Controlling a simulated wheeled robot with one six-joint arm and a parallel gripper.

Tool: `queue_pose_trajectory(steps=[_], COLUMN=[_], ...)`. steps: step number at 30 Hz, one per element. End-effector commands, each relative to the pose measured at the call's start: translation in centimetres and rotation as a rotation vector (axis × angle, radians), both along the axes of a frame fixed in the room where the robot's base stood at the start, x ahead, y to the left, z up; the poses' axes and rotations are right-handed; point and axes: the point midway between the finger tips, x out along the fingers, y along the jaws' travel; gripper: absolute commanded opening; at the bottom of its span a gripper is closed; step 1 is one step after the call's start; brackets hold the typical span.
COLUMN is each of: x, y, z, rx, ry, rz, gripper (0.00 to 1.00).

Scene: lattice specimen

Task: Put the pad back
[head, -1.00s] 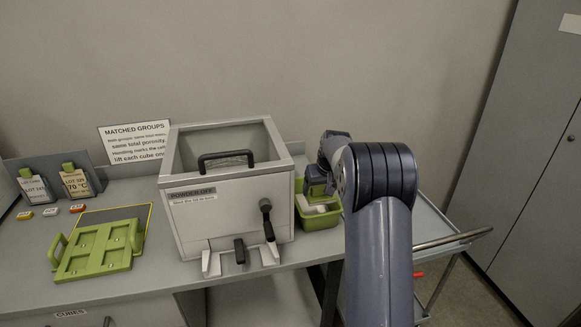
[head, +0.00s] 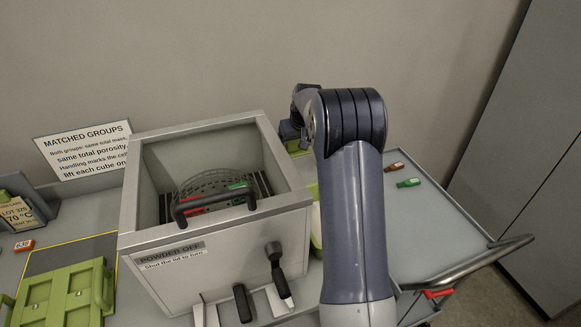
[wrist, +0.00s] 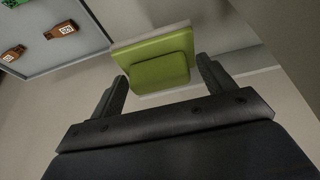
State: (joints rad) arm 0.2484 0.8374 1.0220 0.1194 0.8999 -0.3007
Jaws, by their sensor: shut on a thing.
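The pad (wrist: 155,62), a green block with a pale layer along its edge, is between the fingers of my gripper (wrist: 160,80) in the wrist view. My gripper is shut on it.
The open-topped grey box (head: 215,260) holds a mesh basket (head: 212,184) with a red and a green piece.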

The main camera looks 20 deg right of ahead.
Motion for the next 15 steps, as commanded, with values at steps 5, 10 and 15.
queue_pose_trajectory(steps=[5,10,15], x=[-0.1,-0.1,-0.1], y=[0.0,0.0,0.0], z=[-3.3,-5.5,-6.9], rx=[0.002,0.001,0.002], ry=[0.008,0.004,0.005], rz=[0.000,0.000,0.000], gripper=[0.59,0.59,0.59])
